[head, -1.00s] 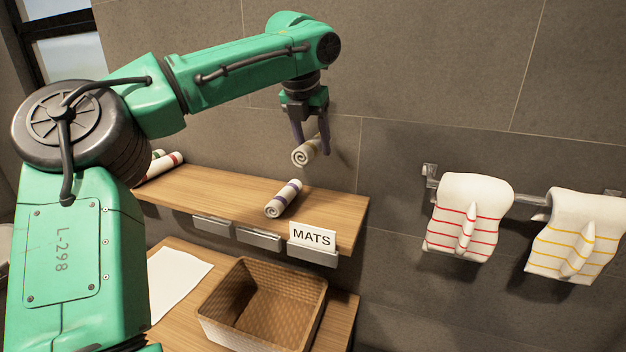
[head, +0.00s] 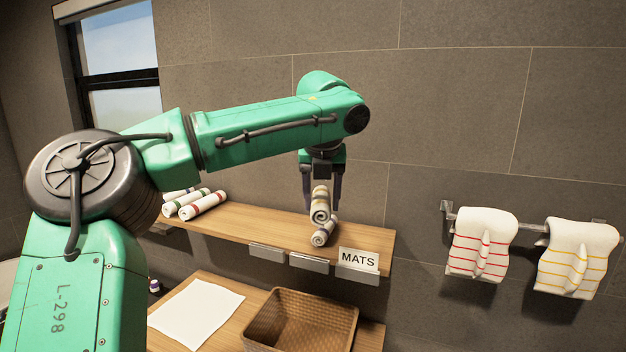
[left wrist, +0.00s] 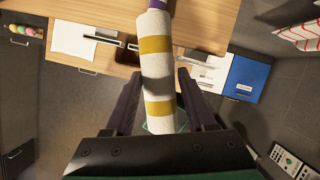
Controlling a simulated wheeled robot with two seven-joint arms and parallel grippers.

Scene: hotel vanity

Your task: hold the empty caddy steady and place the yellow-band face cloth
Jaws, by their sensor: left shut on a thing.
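My left gripper (head: 322,200) is shut on the yellow-band face cloth (head: 320,208), a white roll. In the left wrist view the roll (left wrist: 157,65) with its two yellow bands points away between the fingers (left wrist: 160,98). In the head view it hangs just above a purple-band roll (head: 323,234) on the wooden shelf; I cannot tell whether they touch. The purple band also shows at the top of the left wrist view (left wrist: 158,4). The caddy (head: 343,318), a brown woven basket, stands empty on the lower counter. My right gripper is not in view.
Several striped rolls (head: 194,203) lie at the left of the shelf (head: 250,222). A MATS card (head: 358,261) stands at its right end. A white sheet (head: 197,313) lies left of the caddy. Two striped towels (head: 481,245) (head: 577,258) hang on a wall rail at right.

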